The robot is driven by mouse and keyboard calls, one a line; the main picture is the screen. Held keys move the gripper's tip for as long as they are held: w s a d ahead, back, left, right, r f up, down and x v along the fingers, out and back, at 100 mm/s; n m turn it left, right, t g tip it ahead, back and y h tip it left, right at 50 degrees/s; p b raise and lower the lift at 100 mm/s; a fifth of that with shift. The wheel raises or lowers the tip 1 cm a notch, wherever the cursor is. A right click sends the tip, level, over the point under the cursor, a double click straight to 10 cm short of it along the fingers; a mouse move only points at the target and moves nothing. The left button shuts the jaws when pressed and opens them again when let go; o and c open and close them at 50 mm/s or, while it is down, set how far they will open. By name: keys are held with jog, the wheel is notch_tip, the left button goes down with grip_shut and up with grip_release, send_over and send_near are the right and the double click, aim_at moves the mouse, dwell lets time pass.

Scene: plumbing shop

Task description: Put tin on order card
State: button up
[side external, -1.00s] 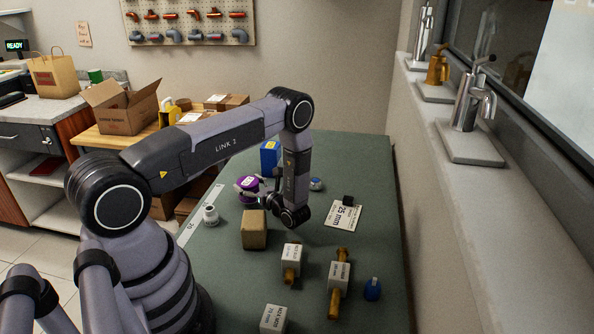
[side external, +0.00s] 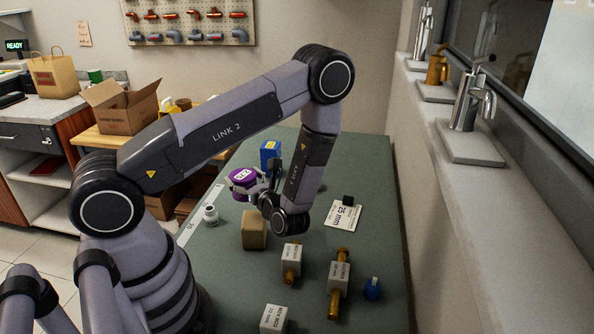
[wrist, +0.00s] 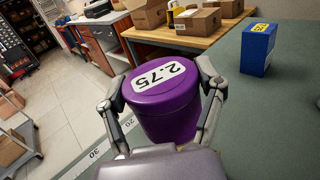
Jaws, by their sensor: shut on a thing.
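The purple tin (side external: 244,176) has a round lid with a white label reading 2.75. In the wrist view the tin (wrist: 165,100) sits between both fingers, and my gripper (wrist: 160,90) is shut on it. In the side view my gripper (side external: 258,184) holds the tin over the left part of the green table. The order card (side external: 343,214) is a flat white card marked 25 mm, lying right of my gripper. A small black block (side external: 348,200) is on its upper edge. The card does not show in the wrist view.
A blue box (side external: 270,156) stands behind the tin. The table right of the card is clear.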

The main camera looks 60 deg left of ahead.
jog(key=w+d+m+t+h, duration=0.1)
jog(key=w+d+m+t, duration=0.4)
jog(key=w+d+t, duration=0.5)
jog(key=g, duration=0.2)
send_over(344, 215)
jog(key=f, duration=0.8)
jog(key=shift+s, duration=0.35)
jog(key=shift+w+a+f, duration=0.1)
jog(key=shift+w+f, duration=0.3)
jog(key=shift+f, duration=1.6)
jog(key=shift+f, duration=0.1)
jog(key=o, duration=1.2)
